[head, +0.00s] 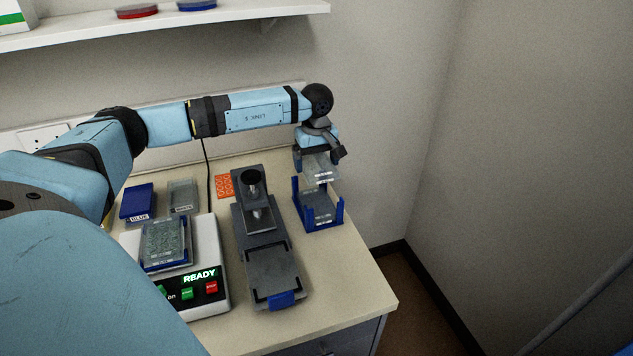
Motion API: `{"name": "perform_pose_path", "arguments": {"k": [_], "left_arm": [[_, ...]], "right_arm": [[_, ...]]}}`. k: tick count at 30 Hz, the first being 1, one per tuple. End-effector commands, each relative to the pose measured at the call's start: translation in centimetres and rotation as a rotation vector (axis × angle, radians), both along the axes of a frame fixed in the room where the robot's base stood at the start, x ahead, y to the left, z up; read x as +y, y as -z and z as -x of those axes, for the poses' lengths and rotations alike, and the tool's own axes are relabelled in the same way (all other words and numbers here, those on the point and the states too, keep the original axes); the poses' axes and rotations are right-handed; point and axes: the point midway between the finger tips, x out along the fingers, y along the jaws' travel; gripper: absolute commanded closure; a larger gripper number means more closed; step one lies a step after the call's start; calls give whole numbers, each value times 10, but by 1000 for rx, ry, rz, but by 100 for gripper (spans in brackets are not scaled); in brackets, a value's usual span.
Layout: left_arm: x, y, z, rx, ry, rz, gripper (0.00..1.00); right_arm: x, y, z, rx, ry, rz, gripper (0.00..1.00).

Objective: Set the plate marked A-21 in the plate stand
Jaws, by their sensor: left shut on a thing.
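My left gripper (320,152) reaches in from the left and points down at the back right of the bench. It is shut on a clear plate (321,170) with white labels, whose writing is too small to read. The plate is held just above the blue plate stand (319,223), which has upright corner posts and a grey floor. The plate appears over the stand's back part; whether it touches the posts I cannot tell. My right gripper is not in view.
A grey device (270,262) stands left of the stand. Further left are a white machine (212,255) reading READY with a plate (165,240) on it, a blue block (137,202), a grey plate (183,195) and an orange rack (224,186). The bench's front right corner is clear.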

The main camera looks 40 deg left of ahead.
Motion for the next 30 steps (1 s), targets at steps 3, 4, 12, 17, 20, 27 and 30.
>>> {"name": "perform_pose_path", "arguments": {"k": [3,4,12,17,20,27,30], "left_arm": [[-1,31,1,4,1,0,33],[0,38,1,4,0,0,33],[0,72,0,0,2,1,33],[0,87,0,2,1,-1,33],[-1,103,0,2,1,0,33],[0,116,0,0,3,0,33],[0,116,0,0,2,0,33]], "right_arm": [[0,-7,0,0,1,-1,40],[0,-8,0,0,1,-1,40],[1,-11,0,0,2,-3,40],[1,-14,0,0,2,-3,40],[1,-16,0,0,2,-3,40],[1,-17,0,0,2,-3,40],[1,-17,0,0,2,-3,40]]}}
